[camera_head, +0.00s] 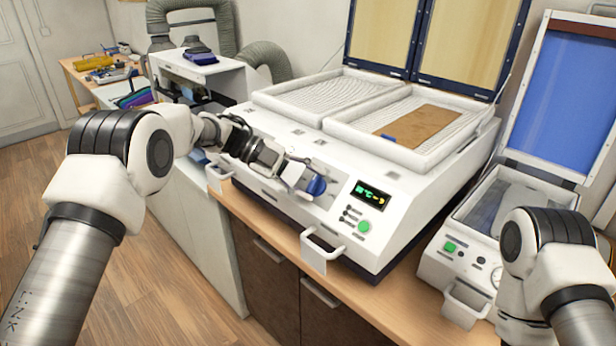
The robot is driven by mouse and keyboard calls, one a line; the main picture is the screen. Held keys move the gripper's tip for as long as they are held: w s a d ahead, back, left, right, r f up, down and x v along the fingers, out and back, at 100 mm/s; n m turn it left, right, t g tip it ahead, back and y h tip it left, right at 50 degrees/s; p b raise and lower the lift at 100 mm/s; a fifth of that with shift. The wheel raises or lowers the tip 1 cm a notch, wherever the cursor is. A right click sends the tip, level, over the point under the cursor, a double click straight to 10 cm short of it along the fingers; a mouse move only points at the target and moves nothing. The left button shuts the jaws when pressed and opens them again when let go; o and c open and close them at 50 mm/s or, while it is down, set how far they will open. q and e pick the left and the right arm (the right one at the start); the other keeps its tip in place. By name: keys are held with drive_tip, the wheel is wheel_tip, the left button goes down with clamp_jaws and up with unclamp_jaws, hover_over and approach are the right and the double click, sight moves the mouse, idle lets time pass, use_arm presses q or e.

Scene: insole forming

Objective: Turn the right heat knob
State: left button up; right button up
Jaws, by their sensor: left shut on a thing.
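The white heating machine (282,124) stands on the wooden counter with its two lids raised. A blue knob (317,186) sits on its sloped front panel, left of the lit display (371,192). My left gripper (303,180) reaches in from the left and is shut on the blue knob. Its fingers cover part of the knob and the panel to its left, so I cannot see whether another knob is there. My right arm is at the lower right, and its gripper is not visible.
A green button (364,227) sits below the display. A handle (322,246) juts out from the machine's front. A smaller machine with a blue-windowed lid (556,98) stands at right. A brown sheet (430,130) lies in the right bed. Open floor lies at left.

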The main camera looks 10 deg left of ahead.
use_arm(q)
drive_tip(key=shift+m+y, duration=0.3)
drive_tip(key=shift+m, duration=0.2)
use_arm(e)
drive_tip(key=shift+r, duration=0.25)
use_arm(q)
drive_tip(key=o, duration=1.2)
drive_tip(key=shift+c, duration=0.2)
drive_tip(key=v, duration=1.1)
drive_tip(key=shift+w+a+r, duration=0.2)
drive_tip(key=shift+w+a, duration=0.05)
drive_tip(key=shift+a, duration=0.1)
